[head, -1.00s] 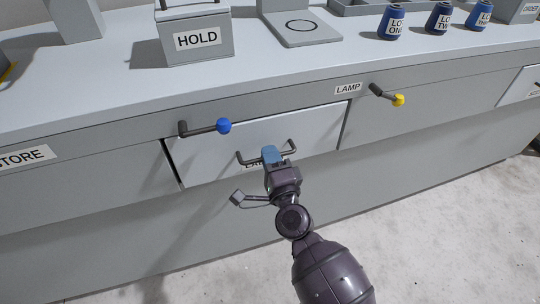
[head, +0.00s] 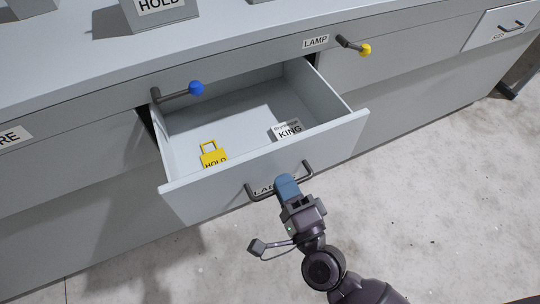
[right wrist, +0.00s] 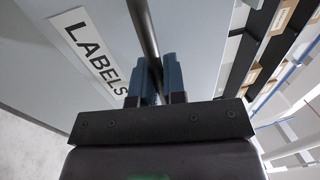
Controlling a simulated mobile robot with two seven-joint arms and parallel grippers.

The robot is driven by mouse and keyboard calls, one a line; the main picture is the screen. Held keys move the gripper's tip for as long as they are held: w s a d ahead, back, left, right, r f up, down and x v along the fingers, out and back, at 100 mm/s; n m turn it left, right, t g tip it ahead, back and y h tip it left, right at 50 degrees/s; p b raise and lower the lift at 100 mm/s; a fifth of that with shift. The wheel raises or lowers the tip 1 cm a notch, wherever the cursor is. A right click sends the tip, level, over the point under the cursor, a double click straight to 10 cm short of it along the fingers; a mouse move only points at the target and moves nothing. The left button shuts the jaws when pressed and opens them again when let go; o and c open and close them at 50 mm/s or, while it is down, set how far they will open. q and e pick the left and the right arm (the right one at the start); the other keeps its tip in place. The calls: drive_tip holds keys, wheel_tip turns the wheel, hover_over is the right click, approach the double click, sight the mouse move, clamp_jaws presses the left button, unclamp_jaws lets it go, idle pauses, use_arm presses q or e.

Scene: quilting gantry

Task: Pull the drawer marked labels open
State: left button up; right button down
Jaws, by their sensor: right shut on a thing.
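The drawer marked labels (head: 215,197) stands pulled well out of the grey counter in the head view. Its label is partly covered by my gripper there, but the right wrist view shows the word LABELS (right wrist: 90,45) in full. My right gripper (head: 286,186) is shut on the drawer's dark bar handle (head: 307,172), near its middle. In the right wrist view the blue fingers of that gripper (right wrist: 155,75) close around the handle bar (right wrist: 143,25). My left gripper is not in view.
Inside the drawer lie a yellow HOLD tag (head: 213,157) and a card reading KING (head: 289,131). A lever with a blue knob (head: 196,88) and one with a yellow knob (head: 364,50) stick out above. Bare floor (head: 430,190) is clear in front.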

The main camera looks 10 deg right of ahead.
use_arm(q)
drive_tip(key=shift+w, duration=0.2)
use_arm(e)
drive_tip(key=r+v, duration=0.1)
drive_tip(key=v, duration=0.5)
drive_tip(key=shift+s, duration=0.2)
drive_tip(key=shift+d, duration=0.1)
drive_tip(key=c, duration=1.2)
unclamp_jaws()
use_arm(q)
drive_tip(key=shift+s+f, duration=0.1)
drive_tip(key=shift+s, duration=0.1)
use_arm(e)
drive_tip(key=v, duration=1)
drive_tip(key=shift+s+d, duration=0.1)
drive_tip(key=shift+s, duration=0.25)
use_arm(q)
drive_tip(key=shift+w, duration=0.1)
